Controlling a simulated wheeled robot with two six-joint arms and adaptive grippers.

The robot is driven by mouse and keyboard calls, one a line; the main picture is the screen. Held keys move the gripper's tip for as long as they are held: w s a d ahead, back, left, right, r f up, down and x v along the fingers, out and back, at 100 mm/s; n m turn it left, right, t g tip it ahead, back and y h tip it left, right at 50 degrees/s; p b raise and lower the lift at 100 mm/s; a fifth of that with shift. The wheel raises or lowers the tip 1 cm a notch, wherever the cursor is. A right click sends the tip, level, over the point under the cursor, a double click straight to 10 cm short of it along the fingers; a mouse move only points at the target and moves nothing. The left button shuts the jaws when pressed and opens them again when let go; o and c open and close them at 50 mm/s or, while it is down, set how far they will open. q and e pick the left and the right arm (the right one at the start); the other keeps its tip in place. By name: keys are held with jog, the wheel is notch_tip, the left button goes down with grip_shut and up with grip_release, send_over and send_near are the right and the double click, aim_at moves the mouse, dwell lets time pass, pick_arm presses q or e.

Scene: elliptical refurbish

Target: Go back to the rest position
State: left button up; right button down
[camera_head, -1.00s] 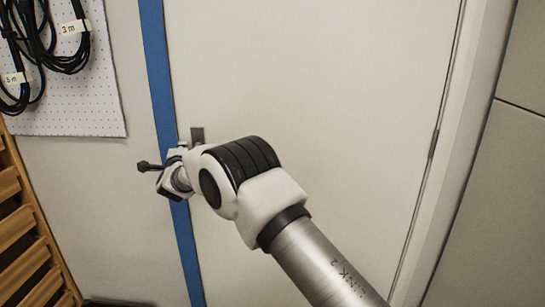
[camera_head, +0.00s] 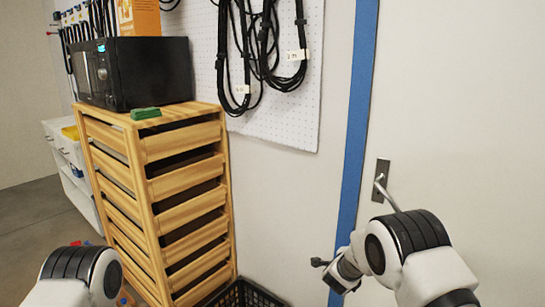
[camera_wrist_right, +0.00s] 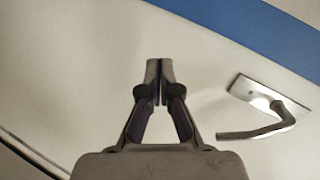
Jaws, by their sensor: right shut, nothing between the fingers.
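My right arm comes in from the lower right in the head view, in front of a pale door (camera_head: 440,120). My right gripper (camera_wrist_right: 158,68) is shut and empty in the right wrist view. The door's metal lever handle (camera_wrist_right: 262,115) is to the right of the fingers there, apart from them. The handle also shows in the head view (camera_head: 383,183), partly hidden behind my right arm. My left arm shows only as a white and black joint at the bottom left; its gripper is out of view.
A wooden drawer unit (camera_head: 185,195) stands left of the door, with a black microwave (camera_head: 140,72) and a green block (camera_head: 145,113) on it. A black crate (camera_head: 245,293) is on the floor. Black cables (camera_head: 265,50) hang on a white pegboard (camera_head: 310,110). A blue strip (camera_head: 358,110) edges the door.

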jog(key=s+d+f+n+g+y+p, duration=0.1)
jog(key=s+f+n+g, duration=0.25)
jog(key=s+f, duration=0.75)
jog(key=s+d+f+n+g+y+p, duration=0.25)
jog(key=s+f+n, duration=0.35)
jog(key=s, duration=0.9)
jog(key=s+a+n+g+y, duration=0.1)
jog(key=s+a+n+g, duration=0.1)
jog(key=s, duration=0.7)
jog(key=s+a+n+g+y, duration=0.1)
jog(key=s+a+n+g, duration=0.1)
jog(key=s+n, duration=0.3)
jog(key=s+a+n+g+y, duration=0.1)
jog(key=s+a+n+g, duration=0.1)
jog(key=s, duration=1.1)
jog(key=shift+a+n+y, duration=0.35)
jog(key=shift+n, duration=0.3)
